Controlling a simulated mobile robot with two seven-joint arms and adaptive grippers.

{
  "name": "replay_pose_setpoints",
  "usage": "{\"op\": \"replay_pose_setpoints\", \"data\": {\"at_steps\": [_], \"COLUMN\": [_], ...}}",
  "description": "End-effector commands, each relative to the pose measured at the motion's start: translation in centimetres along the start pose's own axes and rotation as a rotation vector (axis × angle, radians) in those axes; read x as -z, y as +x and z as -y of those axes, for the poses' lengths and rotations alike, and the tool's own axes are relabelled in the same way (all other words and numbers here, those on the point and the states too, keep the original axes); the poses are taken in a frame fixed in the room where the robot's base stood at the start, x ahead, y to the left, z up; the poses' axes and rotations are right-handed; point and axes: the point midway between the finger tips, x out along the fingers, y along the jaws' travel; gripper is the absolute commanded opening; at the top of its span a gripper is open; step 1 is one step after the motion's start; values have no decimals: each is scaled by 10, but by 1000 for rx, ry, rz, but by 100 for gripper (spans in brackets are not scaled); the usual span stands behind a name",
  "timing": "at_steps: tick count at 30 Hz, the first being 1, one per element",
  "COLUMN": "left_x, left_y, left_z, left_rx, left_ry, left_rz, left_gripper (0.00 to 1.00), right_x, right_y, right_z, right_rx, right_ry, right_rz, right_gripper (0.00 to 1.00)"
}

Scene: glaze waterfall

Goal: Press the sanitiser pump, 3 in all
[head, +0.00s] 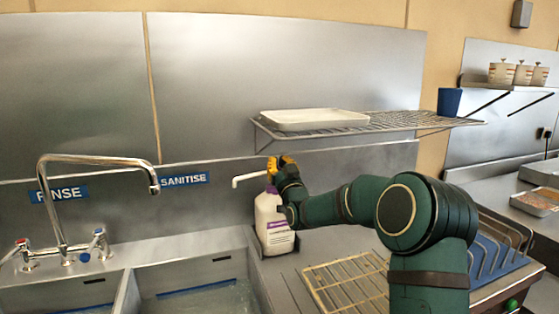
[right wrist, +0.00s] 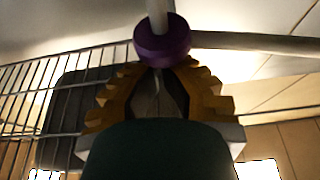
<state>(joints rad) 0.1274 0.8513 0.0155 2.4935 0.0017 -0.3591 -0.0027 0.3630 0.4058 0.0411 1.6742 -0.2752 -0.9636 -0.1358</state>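The sanitiser bottle (head: 273,224) is white with a purple-marked label and stands upright on the counter beside the sink. Its white pump spout (head: 250,177) points left. My right gripper (head: 280,163) has yellow fingers and is at the pump top, above the bottle; it hides part of the pump head. In the right wrist view, the fingers (right wrist: 166,68) converge and look shut, with their tips close to the purple pump part (right wrist: 162,42). I cannot tell whether they touch it or how far the pump is pressed. My left gripper is not in view.
A wire shelf (head: 390,123) with a white tray (head: 313,119) and a blue cup (head: 449,101) hangs above my right arm. The tap (head: 60,205) and sinks (head: 205,301) are at left. A wire rack (head: 345,284) and a blue dish rack (head: 497,256) lie at front right.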

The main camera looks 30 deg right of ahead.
Motion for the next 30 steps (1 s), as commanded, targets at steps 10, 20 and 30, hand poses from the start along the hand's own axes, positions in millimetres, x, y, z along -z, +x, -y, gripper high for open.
{"op": "replay_pose_setpoints", "data": {"at_steps": [10, 20, 30], "left_x": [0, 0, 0], "left_y": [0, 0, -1], "left_z": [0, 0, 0], "left_rx": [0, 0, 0], "left_ry": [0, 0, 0], "left_rz": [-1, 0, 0], "left_gripper": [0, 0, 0], "right_x": [-2, -28, -24], "right_y": [-1, -11, -8], "right_z": [0, 0, 0], "right_rx": [0, 0, 0], "right_ry": [0, 0, 0], "right_rz": [1, 2, 5], "right_gripper": [0, 0, 0]}}
